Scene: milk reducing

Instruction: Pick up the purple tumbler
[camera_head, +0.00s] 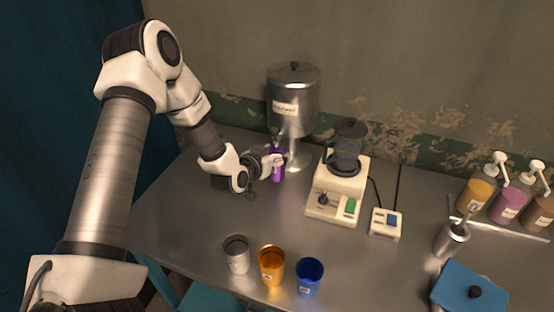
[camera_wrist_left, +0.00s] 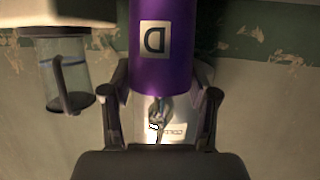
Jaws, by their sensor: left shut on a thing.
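The purple tumbler (camera_head: 278,172) is under the front of the steel dispenser (camera_head: 291,100) at the back of the table, partly hidden by my left gripper (camera_head: 273,162). In the left wrist view the purple tumbler (camera_wrist_left: 162,45) fills the top middle, with a letter label on its side. My left gripper's fingers (camera_wrist_left: 160,108) stand on either side of it and are shut on it. In the head view I cannot tell whether the tumbler touches the table. My right gripper is not in view.
A blender machine (camera_head: 336,188) stands right of the dispenser, with a small switch box (camera_head: 386,223) beside it. Grey (camera_head: 237,255), orange (camera_head: 271,266) and blue (camera_head: 309,278) tumblers stand along the front edge. Pump bottles (camera_head: 508,203) stand far right. The left-middle table is clear.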

